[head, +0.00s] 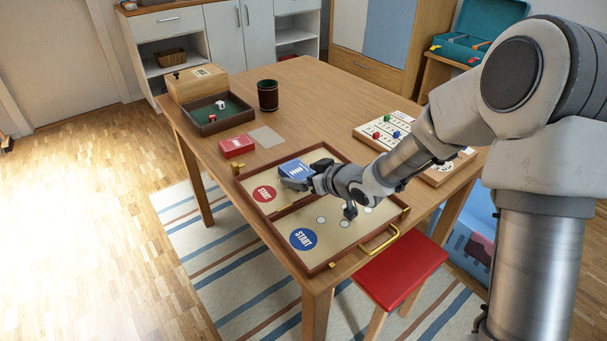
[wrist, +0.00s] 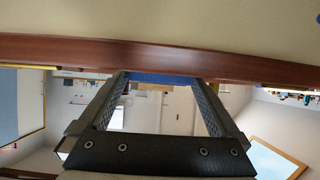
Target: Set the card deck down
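A blue card deck (head: 294,169) with white marks on its face is over the far half of the wooden folding game board (head: 318,267). My gripper (head: 297,184) is at the deck's near side. In the wrist view, the fingers (wrist: 161,80) reach toward the board's brown rim, and a thin blue strip of the deck (wrist: 162,78) fills the space between the fingertips. The gripper looks shut on the deck. I cannot tell whether the deck touches the board. A red card deck (head: 237,146) lies on the table beyond the board.
A dark dice tray (head: 236,125), a wooden box (head: 197,84) and a dark cup (head: 268,95) stand at the back left. A pale card (head: 266,137) lies beside the red deck. A white game board (head: 367,132) is at the right. A red stool (head: 402,271) stands in front.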

